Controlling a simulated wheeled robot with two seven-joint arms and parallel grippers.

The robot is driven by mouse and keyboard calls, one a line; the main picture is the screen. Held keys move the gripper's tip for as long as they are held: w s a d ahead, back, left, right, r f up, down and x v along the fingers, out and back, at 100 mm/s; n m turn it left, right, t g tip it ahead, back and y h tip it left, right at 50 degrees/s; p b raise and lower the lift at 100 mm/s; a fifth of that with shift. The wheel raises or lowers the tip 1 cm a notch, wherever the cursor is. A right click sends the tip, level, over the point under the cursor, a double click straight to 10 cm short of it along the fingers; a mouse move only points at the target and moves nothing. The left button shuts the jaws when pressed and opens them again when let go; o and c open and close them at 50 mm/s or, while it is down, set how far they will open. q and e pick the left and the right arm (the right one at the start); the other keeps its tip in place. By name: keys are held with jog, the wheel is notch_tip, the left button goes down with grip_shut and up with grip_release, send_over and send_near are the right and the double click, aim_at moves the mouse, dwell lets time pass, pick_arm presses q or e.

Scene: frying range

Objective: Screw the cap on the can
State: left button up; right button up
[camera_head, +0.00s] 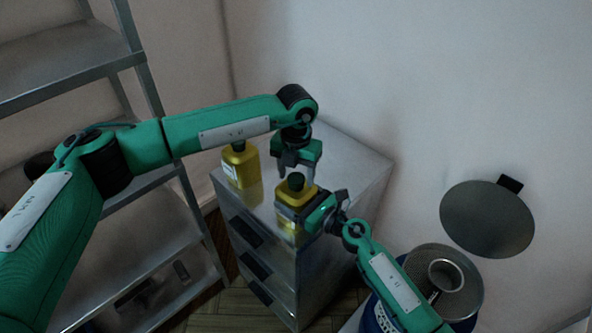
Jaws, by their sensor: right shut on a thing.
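A yellow can (293,198) with a dark cap (296,181) at its top stands upright on the metal cabinet. Whether the cap is seated or loose cannot be told at this size. My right gripper (308,212) comes in from the lower right and is shut on the can's body, hiding part of its side. My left gripper (298,168) points down just above and behind the cap. Its fingers look spread, with nothing visible between them.
A second yellow can (241,166) with a dark cap stands on the cabinet (355,172) to the left. Metal shelves (75,62) stand at left. A round dark lid (487,219) is by the wall; a strainer (445,275) lies over a pot at lower right. The cabinet's right side is clear.

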pick_arm(q)
jog(key=c, duration=0.9)
jog(key=m, duration=0.5)
jog(key=shift+c, duration=0.2)
jog(key=m, duration=0.6)
jog(key=o, duration=1.1)
jog(key=shift+o, duration=0.2)
notch_tip(320, 180, up, 12)
pick_arm(e)
jog(key=o, duration=1.7)
jog(key=shift+o, duration=0.2)
